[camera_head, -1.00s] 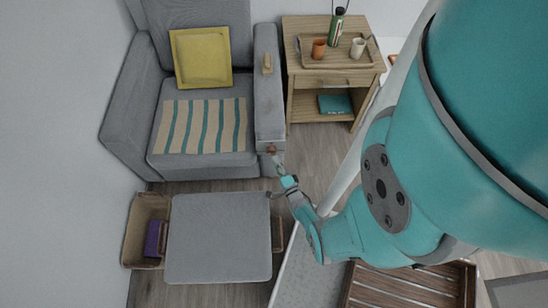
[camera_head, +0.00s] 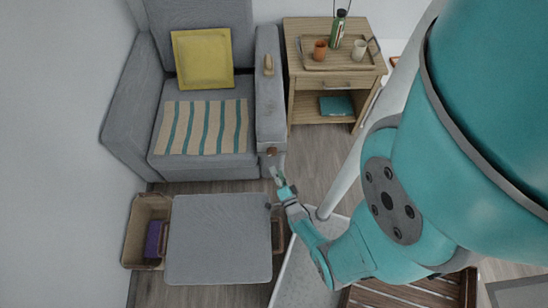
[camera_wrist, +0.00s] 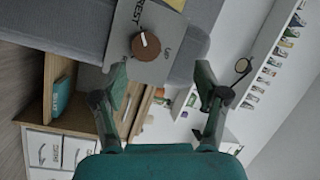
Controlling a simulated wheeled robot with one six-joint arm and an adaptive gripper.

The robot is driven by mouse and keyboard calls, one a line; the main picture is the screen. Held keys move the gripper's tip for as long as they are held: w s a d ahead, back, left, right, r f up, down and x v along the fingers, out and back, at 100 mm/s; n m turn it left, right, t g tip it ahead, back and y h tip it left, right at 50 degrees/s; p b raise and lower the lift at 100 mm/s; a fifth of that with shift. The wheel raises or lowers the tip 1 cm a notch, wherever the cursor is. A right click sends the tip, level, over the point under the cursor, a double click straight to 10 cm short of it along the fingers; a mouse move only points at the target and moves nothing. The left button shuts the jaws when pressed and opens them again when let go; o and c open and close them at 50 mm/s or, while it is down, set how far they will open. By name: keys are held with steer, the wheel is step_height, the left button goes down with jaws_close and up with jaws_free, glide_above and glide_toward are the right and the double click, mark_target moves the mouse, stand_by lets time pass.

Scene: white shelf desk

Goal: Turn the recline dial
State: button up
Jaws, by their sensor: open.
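The recline dial is a round brown knob (camera_wrist: 146,46) with a white pointer mark, on a grey plate (camera_wrist: 160,70) lettered "REST" and "UP" in the wrist view. In the head view the dial (camera_head: 271,151) is small, at the front of the grey armchair's (camera_head: 203,175) right armrest. My gripper (camera_wrist: 162,78) is open, its two fingers spread wide and empty. The dial lies beyond the fingertips in the wrist view, above and left of midway between them. In the head view my gripper (camera_head: 279,177) is just below the dial, apparently apart from it.
A wooden side table (camera_head: 291,75) with a tray, cups and a bottle stands right of the chair. A grey ottoman (camera_head: 219,240) and a basket (camera_head: 132,235) are in front. A small wooden lever (camera_head: 268,64) sits on the armrest.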

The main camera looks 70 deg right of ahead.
mark_target(272, 155)
steer(key=a+r+n+g, duration=0.1)
steer(key=a+n, duration=0.5)
steer(key=n, duration=0.4)
steer(key=shift+w+d+f+g+h, duration=0.35)
steer(key=shift+w+d+g, duration=0.4)
steer(key=shift+d, duration=1.5)
steer(key=shift+w+d+f+g+h, duration=0.45)
steer(key=shift+w+d, duration=0.35)
steer(key=shift+d, duration=1.45)
steer(key=shift+w+d+f+g+h, duration=0.3)
steer(key=shift+w+d+g, duration=0.45)
steer(key=shift+d, duration=1.5)
steer(key=c, duration=1.2)
steer(key=shift+o, duration=0.2)
